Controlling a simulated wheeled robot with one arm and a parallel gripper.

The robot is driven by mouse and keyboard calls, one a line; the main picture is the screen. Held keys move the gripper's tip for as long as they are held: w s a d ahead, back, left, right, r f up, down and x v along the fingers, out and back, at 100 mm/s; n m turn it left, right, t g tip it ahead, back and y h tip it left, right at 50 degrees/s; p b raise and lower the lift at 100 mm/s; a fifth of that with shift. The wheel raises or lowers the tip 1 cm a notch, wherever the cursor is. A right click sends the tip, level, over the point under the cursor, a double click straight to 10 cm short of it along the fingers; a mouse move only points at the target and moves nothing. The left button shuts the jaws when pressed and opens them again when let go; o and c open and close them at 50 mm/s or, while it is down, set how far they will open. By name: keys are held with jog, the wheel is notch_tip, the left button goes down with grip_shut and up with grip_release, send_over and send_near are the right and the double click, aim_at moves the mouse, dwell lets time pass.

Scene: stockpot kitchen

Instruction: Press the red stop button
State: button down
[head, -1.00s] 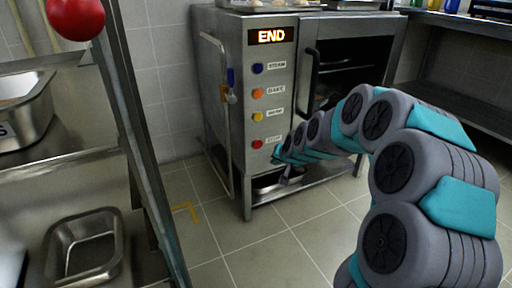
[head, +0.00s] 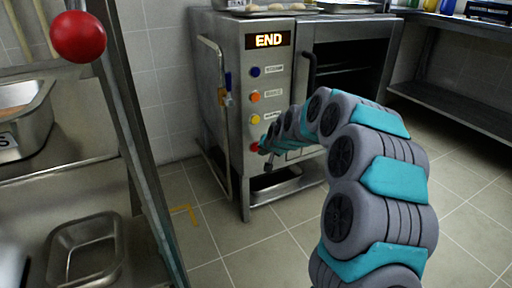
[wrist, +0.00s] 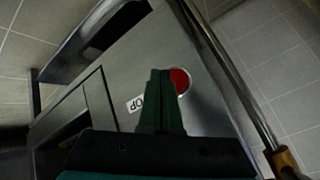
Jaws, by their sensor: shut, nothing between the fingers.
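The red stop button (head: 254,147) is the lowest in the column of buttons on the oven's front panel. In the wrist view the red button (wrist: 182,79) shows as a red disc, its left part hidden behind my fingers. A label ending in "OP" lies beside it. My gripper (wrist: 161,78) is shut and empty, its fingertips in front of the panel at the button's edge. In the head view my gripper (head: 265,150) is small and partly hidden by my arm, just right of the button. I cannot tell whether it touches.
The steel oven (head: 272,170) has a lit END display (head: 268,40), with blue (head: 255,71), orange (head: 254,97) and yellow (head: 255,118) buttons above the red one. A vertical rail (head: 222,120) stands at its left. A rack with a red ball (head: 78,37) is at the left.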

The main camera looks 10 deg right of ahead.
jog(key=shift+w+a+f, duration=0.1)
jog(key=shift+w+a, duration=0.1)
jog(key=shift+w, duration=0.3)
jog(key=shift+w, duration=0.15)
dwell(1.7)
jog(key=shift+w+a, duration=0.1)
jog(key=shift+w, duration=0.15)
jog(key=shift+w+a, duration=0.1)
jog(key=shift+w, duration=0.3)
dwell(0.7)
jog(key=shift+s, duration=0.1)
jog(key=shift+s+d, duration=0.2)
jog(key=shift+s, duration=0.5)
jog(key=shift+s+d, duration=0.1)
jog(key=shift+s, duration=0.05)
